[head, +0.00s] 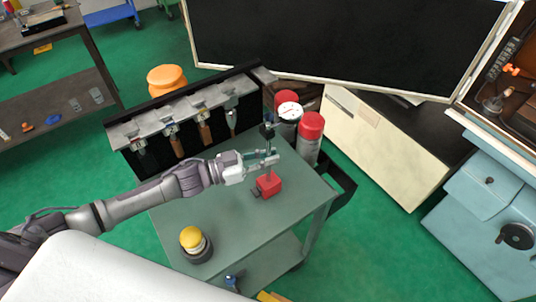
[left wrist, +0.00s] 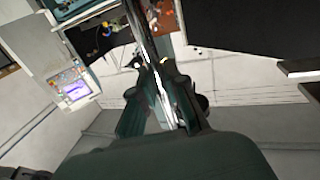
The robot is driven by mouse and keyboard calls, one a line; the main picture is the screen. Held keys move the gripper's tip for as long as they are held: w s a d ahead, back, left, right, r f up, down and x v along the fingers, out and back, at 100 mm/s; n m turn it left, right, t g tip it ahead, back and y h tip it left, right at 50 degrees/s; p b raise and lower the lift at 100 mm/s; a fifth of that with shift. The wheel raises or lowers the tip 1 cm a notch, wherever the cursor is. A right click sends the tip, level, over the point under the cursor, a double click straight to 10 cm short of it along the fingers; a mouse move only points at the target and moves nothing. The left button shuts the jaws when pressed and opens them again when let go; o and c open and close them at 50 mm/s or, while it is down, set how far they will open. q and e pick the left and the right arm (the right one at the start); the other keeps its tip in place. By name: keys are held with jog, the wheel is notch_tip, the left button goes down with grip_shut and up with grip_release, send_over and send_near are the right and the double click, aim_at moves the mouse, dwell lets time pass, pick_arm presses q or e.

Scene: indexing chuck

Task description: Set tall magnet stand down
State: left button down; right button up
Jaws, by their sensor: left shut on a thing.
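My left gripper (head: 263,158) comes in from the left and is shut on the post above the red base. The stand looks upright over the green-grey cart top (head: 228,205); I cannot tell whether its base touches the surface. In the left wrist view, the bright post (left wrist: 161,88) runs between my dark fingers; its base is not visible there. My right gripper is not in view.
Two red-capped cans (head: 310,132) stand at the cart's back right corner. A tool rack (head: 185,112) lines the back edge. A yellow-topped container (head: 193,240) sits near the front left. The cart top right of and in front of the red base is clear.

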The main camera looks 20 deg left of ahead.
pick_arm(q)
jog(key=c, duration=1.6)
grip_release()
jog(key=o, duration=0.4)
jog(key=b+v, duration=0.2)
jog(key=v, duration=1)
jog(key=shift+r, duration=0.15)
